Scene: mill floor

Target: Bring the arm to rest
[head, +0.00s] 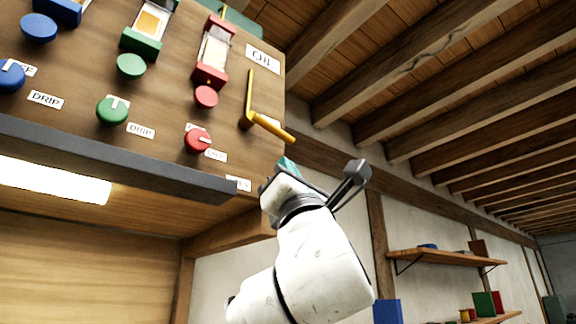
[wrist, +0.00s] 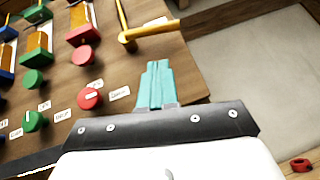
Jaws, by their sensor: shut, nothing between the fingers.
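My gripper (wrist: 157,84) shows in the wrist view as two teal fingers pressed together, with nothing between them. In the head view my gripper (head: 286,165) is partly hidden by my white wrist, just right of the lower right corner of a brown wooden panel (head: 165,95). In the wrist view the fingertips overlap the panel's picture below the yellow crank (wrist: 150,31). I cannot tell the exact gap to the panel, and no contact shows.
The panel carries blue, green and red sight glasses and knobs, such as the red knob (head: 198,142), plus the yellow crank. A dark ledge (head: 120,160) with a lit lamp runs under it. Shelves (head: 440,257) stand at the right. A red ring (wrist: 300,164) lies lower right.

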